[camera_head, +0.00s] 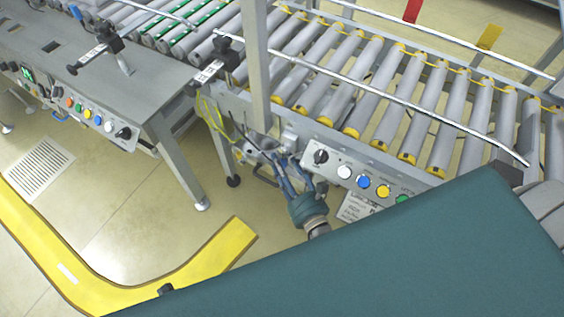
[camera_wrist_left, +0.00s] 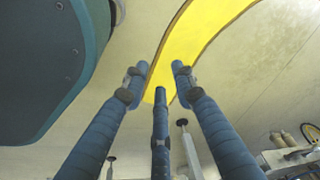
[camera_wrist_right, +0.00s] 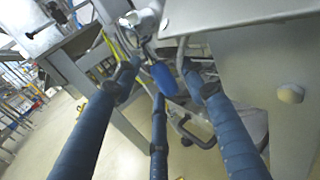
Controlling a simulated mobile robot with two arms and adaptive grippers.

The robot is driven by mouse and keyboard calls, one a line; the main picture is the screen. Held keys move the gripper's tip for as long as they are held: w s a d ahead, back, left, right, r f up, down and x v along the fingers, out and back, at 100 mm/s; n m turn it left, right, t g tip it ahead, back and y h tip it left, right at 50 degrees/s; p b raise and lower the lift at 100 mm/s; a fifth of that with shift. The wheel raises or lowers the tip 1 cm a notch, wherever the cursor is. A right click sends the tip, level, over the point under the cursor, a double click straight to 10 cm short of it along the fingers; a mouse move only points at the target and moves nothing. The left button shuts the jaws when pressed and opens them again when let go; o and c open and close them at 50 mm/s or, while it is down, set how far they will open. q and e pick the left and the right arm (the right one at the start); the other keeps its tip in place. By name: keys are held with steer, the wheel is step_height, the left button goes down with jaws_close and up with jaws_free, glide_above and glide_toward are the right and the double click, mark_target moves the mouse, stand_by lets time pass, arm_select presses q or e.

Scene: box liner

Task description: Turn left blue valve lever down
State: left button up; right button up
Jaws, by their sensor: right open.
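A blue valve lever (camera_wrist_right: 163,78) shows in the right wrist view, attached near a pale metal valve fitting (camera_wrist_right: 143,22) under the conveyor frame. It slants down and to the right. My right gripper (camera_wrist_right: 160,75) is open, its blue fingers spread around the lever; I cannot tell whether any finger touches it. In the head view my right gripper (camera_head: 293,165) is at the conveyor's front side, left of the button panel, and the lever cannot be told apart from the blue fingers. My left gripper (camera_wrist_left: 157,78) is open and empty above the floor.
The roller conveyor (camera_head: 345,85) has a button panel (camera_head: 365,182) close to my right gripper. A metal post (camera_head: 256,65) and thin hoses (camera_head: 213,120) are nearby. A grey machine table (camera_head: 120,85) stands left. Floor with a yellow strip (camera_head: 110,285) is clear.

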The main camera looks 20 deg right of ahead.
steer(key=shift+w, duration=0.3)
jaws_close()
